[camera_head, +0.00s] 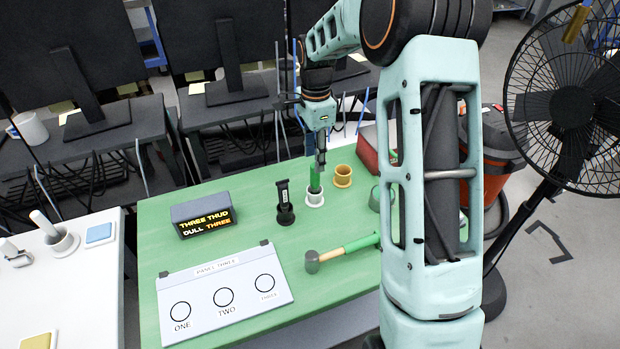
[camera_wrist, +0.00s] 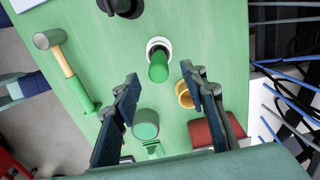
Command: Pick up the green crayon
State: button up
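The green crayon (camera_head: 314,183) stands upright in a white ring-shaped holder (camera_head: 315,199) on the green table. In the wrist view the crayon (camera_wrist: 158,70) shows end-on, rising from the white holder (camera_wrist: 158,44). My gripper (camera_head: 320,166) points down just over the crayon's top in the head view. In the wrist view my gripper (camera_wrist: 160,74) is open, with a dark finger on each side of the crayon and a gap to both. Nothing is held. Whether the fingertips reach below the crayon's top is hard to tell.
An orange cup (camera_head: 343,177) stands close right of the holder, and a black stand (camera_head: 285,207) to its left. A hammer (camera_head: 340,252), a white panel (camera_head: 224,296), a sign block (camera_head: 202,214) and a red box (camera_wrist: 214,131) share the green table (camera_head: 160,250).

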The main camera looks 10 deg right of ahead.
aim_at(315, 181)
notch_tip(315, 181, down, 10)
jog(key=shift+s+d+r+p, duration=0.1)
jog(key=shift+p, duration=0.5)
grip_shut()
